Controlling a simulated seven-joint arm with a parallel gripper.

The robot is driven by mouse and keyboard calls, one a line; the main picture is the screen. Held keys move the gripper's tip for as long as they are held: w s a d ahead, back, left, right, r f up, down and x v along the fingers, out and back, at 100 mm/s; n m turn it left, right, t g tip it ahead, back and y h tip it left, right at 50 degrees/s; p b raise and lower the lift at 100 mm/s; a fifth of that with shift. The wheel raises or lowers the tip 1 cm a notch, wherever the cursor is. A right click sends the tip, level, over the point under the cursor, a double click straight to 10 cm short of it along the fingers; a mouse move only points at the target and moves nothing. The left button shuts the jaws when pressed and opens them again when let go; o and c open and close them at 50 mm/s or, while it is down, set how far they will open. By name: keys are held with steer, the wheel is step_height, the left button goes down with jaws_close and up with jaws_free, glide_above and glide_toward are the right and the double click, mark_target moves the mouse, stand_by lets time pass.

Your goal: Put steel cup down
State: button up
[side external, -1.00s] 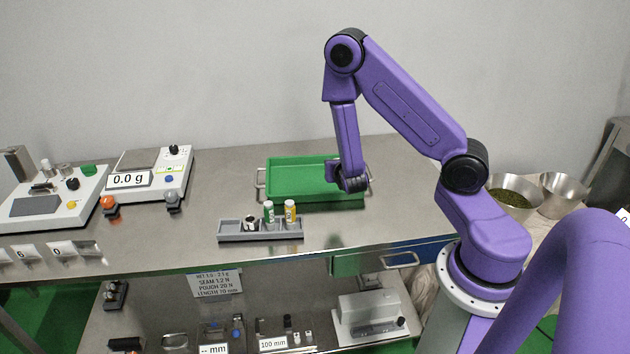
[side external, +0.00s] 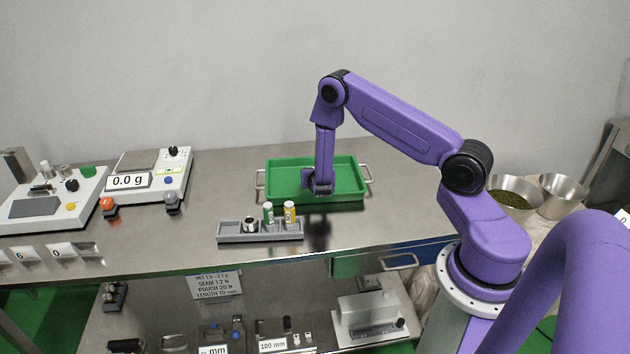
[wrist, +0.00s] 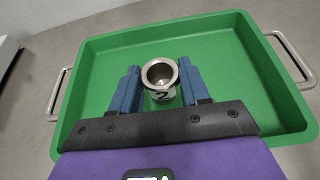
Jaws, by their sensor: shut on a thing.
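A small steel cup (wrist: 160,74) with a white label marked 2 shows in the wrist view. My gripper (wrist: 159,66) is shut on it, with one blue finger at each side of the cup. The cup's mouth faces the wrist camera and it looks empty. The green tray (wrist: 98,85) shows behind the cup. In the side view my gripper (side external: 319,186) points down in front of the green tray's (side external: 280,163) inside. The held cup cannot be made out there, and I cannot tell how high it is above any surface.
A grey rack (side external: 232,236) left of the gripper holds a small metal cup (side external: 250,225), a green-capped vial (side external: 268,212) and a yellow-capped vial (side external: 290,211). A scale (side external: 150,180) stands at the left.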

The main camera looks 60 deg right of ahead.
steer(key=shift+f, duration=1.45)
steer(key=shift+f, duration=0.2)
steer(key=o, duration=1.2)
steer(key=shift+c, duration=0.2)
